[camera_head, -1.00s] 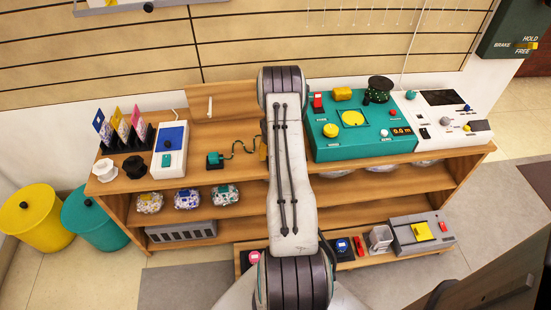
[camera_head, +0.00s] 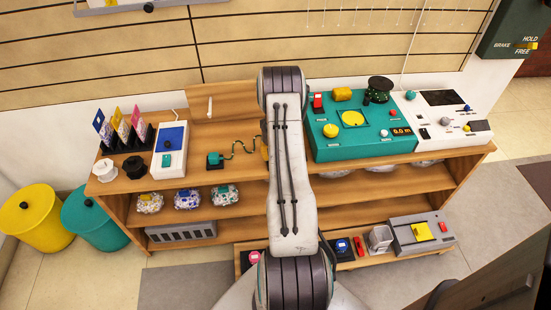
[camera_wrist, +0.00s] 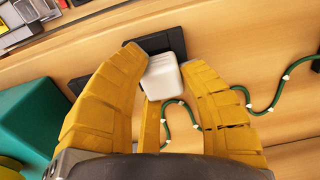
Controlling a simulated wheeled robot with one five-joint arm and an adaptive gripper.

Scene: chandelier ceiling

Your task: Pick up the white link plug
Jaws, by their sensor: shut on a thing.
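The white link plug (camera_wrist: 161,76) shows in the wrist view as a small white block between the two yellow fingers of my gripper (camera_wrist: 158,66). The fingers are shut on it. A black socket or base (camera_wrist: 160,44) lies just behind the plug; I cannot tell whether the plug still touches it. A green cord with white beads (camera_wrist: 243,91) runs nearby on the wooden top. There the green cord (camera_head: 240,147) leads left to a teal block (camera_head: 214,159).
The wooden bench (camera_head: 230,182) holds a teal console (camera_head: 352,145) to the right and a white device with a blue screen (camera_head: 172,150) to the left. In the wrist view the teal console (camera_wrist: 35,110) stands close to the left finger.

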